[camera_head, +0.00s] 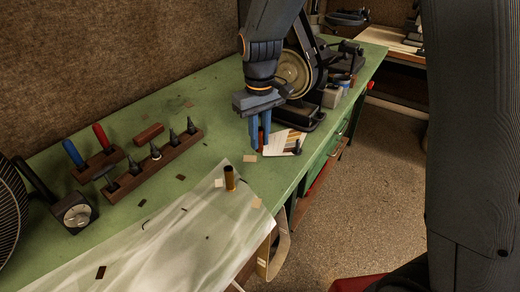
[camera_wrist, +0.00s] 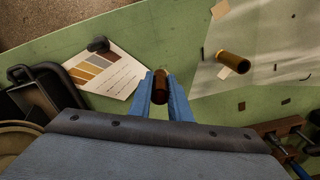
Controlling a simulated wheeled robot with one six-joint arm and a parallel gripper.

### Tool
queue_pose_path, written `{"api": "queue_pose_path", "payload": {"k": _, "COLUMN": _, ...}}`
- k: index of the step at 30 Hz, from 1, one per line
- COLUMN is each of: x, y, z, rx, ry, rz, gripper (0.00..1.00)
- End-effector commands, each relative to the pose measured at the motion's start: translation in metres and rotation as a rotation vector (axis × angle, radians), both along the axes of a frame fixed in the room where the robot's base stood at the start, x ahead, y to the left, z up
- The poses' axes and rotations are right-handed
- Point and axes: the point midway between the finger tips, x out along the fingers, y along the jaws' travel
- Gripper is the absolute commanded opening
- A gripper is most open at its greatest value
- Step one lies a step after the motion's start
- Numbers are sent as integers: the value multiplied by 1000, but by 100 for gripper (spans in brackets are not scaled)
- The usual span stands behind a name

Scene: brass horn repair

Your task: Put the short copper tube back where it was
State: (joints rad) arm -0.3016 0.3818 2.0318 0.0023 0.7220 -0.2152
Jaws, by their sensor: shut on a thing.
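My gripper (camera_head: 260,137) is over the green bench, its blue fingers pointing down. In the wrist view, my gripper (camera_wrist: 161,88) is shut on a short copper tube (camera_wrist: 160,80), which sits between the fingertips with its open end showing. I cannot tell whether the held tube touches the bench.
A printed colour card (camera_head: 287,143) with a dark object on it lies beside the gripper, near the grinder (camera_head: 299,75). A wooden rack of dark tools (camera_head: 150,168) is at the left. The translucent sheet (camera_head: 185,235) covers the near bench. Small flat scraps are scattered about.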

Motion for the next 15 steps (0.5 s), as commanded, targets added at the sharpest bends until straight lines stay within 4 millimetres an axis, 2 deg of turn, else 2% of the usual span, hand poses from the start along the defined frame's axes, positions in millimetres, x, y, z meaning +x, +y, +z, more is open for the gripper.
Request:
{"api": "queue_pose_path", "payload": {"k": 9, "x": 0, "y": 0, "z": -38, "rx": 0, "ry": 1, "rz": 0, "gripper": 0}}
{"api": "queue_pose_path", "payload": {"k": 15, "x": 0, "y": 0, "z": -44, "rx": 0, "ry": -1, "rz": 0, "gripper": 0}}
